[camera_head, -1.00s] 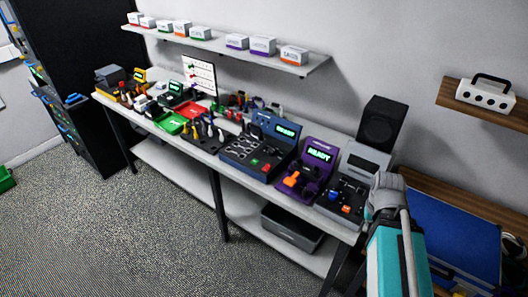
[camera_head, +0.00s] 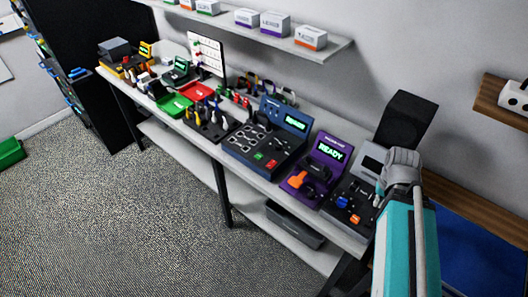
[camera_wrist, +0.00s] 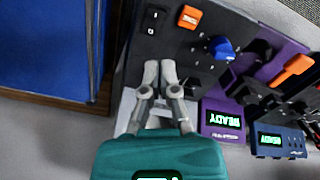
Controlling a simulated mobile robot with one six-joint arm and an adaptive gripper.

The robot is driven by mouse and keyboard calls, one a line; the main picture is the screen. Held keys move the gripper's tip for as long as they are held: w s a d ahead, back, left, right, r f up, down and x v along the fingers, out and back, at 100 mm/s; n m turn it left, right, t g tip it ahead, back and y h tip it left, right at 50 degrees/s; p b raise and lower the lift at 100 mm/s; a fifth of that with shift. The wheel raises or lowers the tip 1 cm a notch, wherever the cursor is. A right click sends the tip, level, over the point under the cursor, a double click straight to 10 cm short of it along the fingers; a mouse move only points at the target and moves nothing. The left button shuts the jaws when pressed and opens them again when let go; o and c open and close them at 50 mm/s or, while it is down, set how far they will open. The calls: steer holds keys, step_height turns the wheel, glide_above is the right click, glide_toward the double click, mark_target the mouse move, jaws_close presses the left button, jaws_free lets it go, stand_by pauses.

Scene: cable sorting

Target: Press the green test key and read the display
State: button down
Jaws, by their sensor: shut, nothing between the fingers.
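The blue tester (camera_head: 238,150) stands on the long bench with a small green key (camera_head: 258,156) beside a red key (camera_head: 271,163) on its front panel. Its raised display (camera_head: 295,122) is lit green; in the wrist view the display (camera_wrist: 270,140) reads READY. The green key is not seen in the wrist view. My gripper (camera_wrist: 160,64) is shut and empty, over the dark panel of the grey station (camera_wrist: 185,62) at the bench's right end. It is apart from the blue tester, with the purple tester (camera_head: 303,178) between them.
The purple tester's display (camera_head: 330,150) reads READY. The grey station carries a blue knob (camera_wrist: 220,47) and an orange key (camera_wrist: 189,17). A black speaker (camera_head: 405,120) stands behind. A wall shelf (camera_head: 290,38) with boxes hangs above. The carpet (camera_head: 110,215) before the bench is clear.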

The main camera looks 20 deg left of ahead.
steer(key=shift+w+a, duration=0.1)
steer(key=shift+a, duration=0.2)
steer(key=n+t+h+b, duration=0.4)
steer(key=n+t, duration=0.5)
steer(key=n, duration=1.5)
glide_above(257, 156)
steer(key=shift+d+r+y+b, duration=0.1)
steer(key=shift+r+y+b, duration=0.3)
steer(key=shift+y, duration=0.3)
steer(key=shift+f, duration=0.25)
step_height(257, 156, down, 8)
steer(key=b, duration=0.9)
steer(key=shift+f, duration=0.2)
